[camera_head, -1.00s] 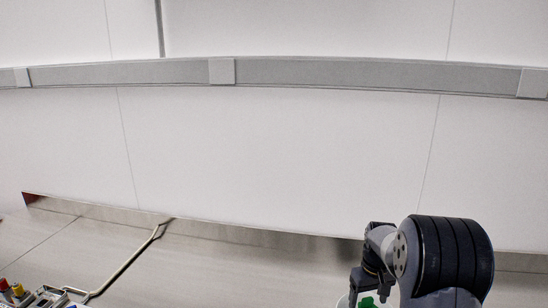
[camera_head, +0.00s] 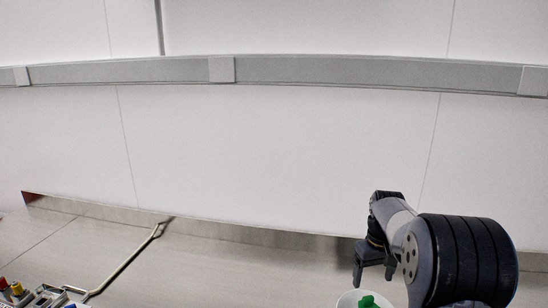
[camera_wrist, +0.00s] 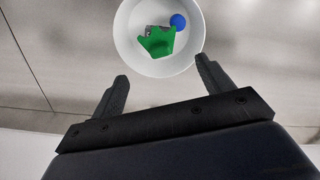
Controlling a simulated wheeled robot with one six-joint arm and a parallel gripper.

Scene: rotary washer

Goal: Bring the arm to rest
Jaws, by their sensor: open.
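My gripper (camera_head: 374,276) is at the lower right of the head view, raised above a white bowl (camera_head: 345,301). In the wrist view the two fingers (camera_wrist: 160,88) are spread apart with nothing between them. The bowl (camera_wrist: 128,50) lies just beyond the fingertips there. It holds a green piece (camera_wrist: 157,42), a blue ball (camera_wrist: 178,21) and a small greyish thing partly hidden by the green piece. In the head view only the bowl's top and the green piece (camera_head: 367,302) show at the bottom edge.
A bent metal rod (camera_head: 128,264) and equipment with red and yellow knobs (camera_head: 15,288) stand at the lower left of the counter (camera_head: 240,275). A white wall (camera_head: 280,150) with a grey rail (camera_head: 350,73) rises behind. The counter between rod and bowl looks clear.

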